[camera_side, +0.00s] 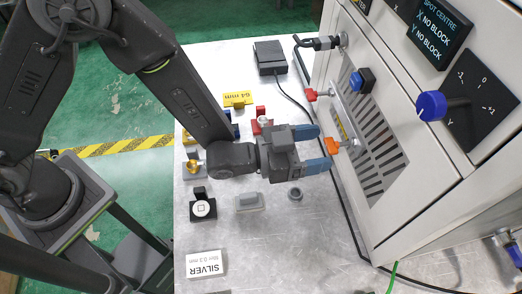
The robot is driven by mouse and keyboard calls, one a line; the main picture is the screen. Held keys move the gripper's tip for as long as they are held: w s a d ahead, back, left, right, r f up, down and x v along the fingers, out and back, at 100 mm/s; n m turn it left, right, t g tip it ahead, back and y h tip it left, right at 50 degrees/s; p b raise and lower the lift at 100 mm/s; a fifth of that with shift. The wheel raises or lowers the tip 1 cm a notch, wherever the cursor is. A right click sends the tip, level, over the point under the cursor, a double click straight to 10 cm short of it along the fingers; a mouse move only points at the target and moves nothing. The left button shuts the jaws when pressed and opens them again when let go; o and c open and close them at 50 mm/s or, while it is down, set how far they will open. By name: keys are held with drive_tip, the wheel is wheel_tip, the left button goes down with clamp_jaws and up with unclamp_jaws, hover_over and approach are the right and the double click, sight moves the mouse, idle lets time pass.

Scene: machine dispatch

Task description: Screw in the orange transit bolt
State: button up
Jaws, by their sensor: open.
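The orange transit bolt (332,146) sits at the lower end of a pale bar on the front panel of the grey machine (400,215). Its shank points into the panel; how deep it sits I cannot tell. My gripper (318,149) is open, with its blue-tipped fingers pointing right toward the panel. One fingertip is above and one below the orange bolt's left side in the picture. Whether they touch it I cannot tell.
A blue button (356,82) and a blue rotary knob (431,106) stick out of the machine. A black pedal-like box (269,58) with a cable lies on the table (290,245).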

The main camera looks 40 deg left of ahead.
drive_tip(key=v, duration=1.2)
drive_tip(key=shift+a+r, duration=0.1)
